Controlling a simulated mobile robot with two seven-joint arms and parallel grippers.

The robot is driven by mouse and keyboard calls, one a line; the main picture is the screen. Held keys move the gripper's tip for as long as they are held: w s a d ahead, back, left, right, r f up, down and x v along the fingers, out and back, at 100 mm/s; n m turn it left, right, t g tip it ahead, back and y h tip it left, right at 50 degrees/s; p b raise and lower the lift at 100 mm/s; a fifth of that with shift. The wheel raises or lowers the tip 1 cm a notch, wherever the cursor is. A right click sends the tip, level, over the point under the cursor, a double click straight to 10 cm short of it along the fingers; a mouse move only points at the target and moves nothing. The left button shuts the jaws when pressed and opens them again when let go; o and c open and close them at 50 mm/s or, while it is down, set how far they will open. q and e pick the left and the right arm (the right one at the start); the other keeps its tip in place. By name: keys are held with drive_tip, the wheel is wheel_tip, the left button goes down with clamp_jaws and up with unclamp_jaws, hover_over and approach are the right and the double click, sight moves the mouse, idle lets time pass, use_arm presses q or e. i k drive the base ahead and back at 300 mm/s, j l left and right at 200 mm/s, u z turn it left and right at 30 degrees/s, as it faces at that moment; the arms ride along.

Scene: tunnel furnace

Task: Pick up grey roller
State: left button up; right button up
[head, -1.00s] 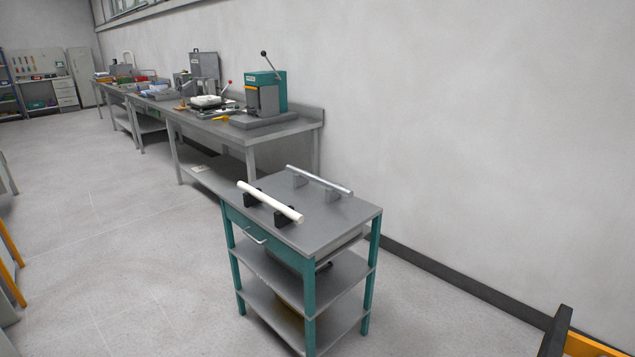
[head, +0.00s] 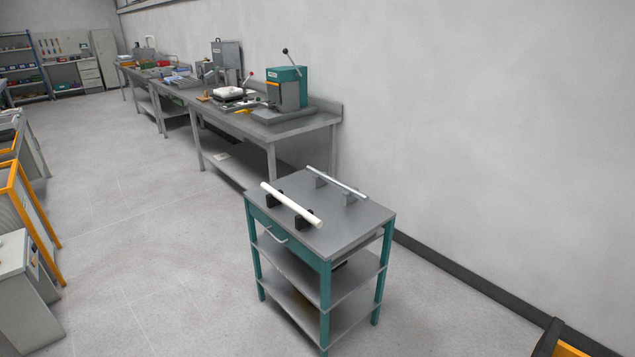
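The grey roller (head: 337,182) is a thin, shiny metal bar. It lies across two grey supports at the back of the top of a small cart (head: 352,225). A thicker white roller (head: 290,204) lies on two black supports nearer the front of the same top, roughly parallel to it. Both rollers rest there with clear space between them. Neither of my grippers shows in the head view.
The teal-legged cart has a drawer and lower shelves. A long grey workbench (head: 290,129) with a teal press (head: 288,88) stands behind it along the wall. Orange-framed furniture (head: 35,210) is at left. An orange and dark object (head: 560,345) shows at bottom right. Floor left of the cart is open.

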sight(335, 183)
drive_tip(key=u, duration=5.65)
drive_tip(key=k+l+u, duration=0.15)
drive_tip(key=k, duration=0.5)
drive_tip(key=k+z, duration=0.95)
drive_tip(key=k, duration=0.15)
drive_tip(key=k+z, duration=0.3)
drive_tip(key=k, duration=0.15)
drive_tip(key=k+l+z, duration=0.2)
drive_tip(key=k, duration=0.65)
drive_tip(key=j, duration=0.1)
